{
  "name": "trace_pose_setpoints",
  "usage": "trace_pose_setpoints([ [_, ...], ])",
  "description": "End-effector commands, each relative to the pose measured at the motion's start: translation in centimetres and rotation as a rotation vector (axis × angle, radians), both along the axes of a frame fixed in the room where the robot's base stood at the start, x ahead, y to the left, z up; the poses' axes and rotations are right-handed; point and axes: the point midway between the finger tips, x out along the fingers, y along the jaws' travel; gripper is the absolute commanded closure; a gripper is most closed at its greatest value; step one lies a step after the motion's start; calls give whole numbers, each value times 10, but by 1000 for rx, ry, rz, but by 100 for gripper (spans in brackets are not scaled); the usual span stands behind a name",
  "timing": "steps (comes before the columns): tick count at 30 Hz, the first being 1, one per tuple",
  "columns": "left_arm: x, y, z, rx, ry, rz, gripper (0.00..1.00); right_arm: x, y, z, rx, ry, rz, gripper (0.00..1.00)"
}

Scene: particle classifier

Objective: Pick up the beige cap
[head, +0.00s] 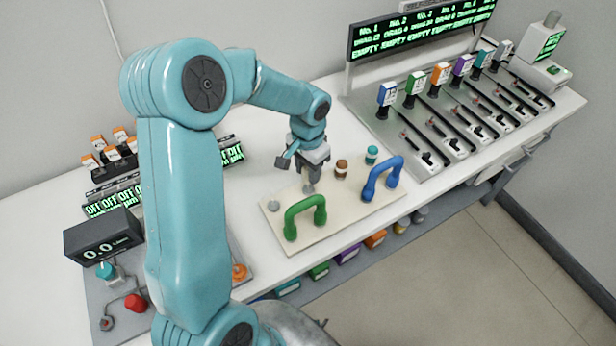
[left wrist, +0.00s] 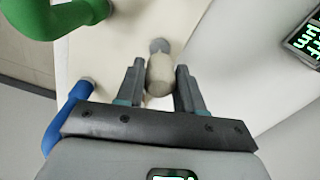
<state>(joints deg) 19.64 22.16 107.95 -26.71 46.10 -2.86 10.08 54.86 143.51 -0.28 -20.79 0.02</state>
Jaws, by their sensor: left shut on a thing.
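The beige cap (left wrist: 160,75) is a rounded, pale piece between the two fingers of my left gripper (left wrist: 158,86) in the left wrist view. Whether the cap touches the board is unclear. My right gripper is not in view.
A brown cap (head: 341,168) and a teal cap (head: 372,154) stand behind. A grey peg (head: 273,206) is at the board's left. White table is free behind the board.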

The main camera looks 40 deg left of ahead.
Motion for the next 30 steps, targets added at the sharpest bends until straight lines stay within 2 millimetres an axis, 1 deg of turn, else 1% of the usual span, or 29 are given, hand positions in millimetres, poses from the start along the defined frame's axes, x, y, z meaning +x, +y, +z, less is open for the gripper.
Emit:
trace_pose_setpoints([
  [1, 1, 0, 15, 2, -7, 0, 92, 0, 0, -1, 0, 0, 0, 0],
  [9, 1, 0, 94, 1, -8, 0, 92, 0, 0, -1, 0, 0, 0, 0],
  [12, 1, -1, 118, 1, -5, -1, 92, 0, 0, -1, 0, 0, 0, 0],
  [15, 0, 0, 136, -1, -5, -1, 92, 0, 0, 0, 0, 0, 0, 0],
  [18, 0, -1, 149, -1, -2, -1, 92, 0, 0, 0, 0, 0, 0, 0],
  [21, 0, -1, 156, -1, -1, -1, 92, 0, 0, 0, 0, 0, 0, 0],
  [24, 0, -1, 160, -1, -1, -1, 92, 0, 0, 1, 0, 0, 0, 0],
  [30, 0, 0, 160, -1, -1, -1, 92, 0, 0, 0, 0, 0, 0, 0],
])
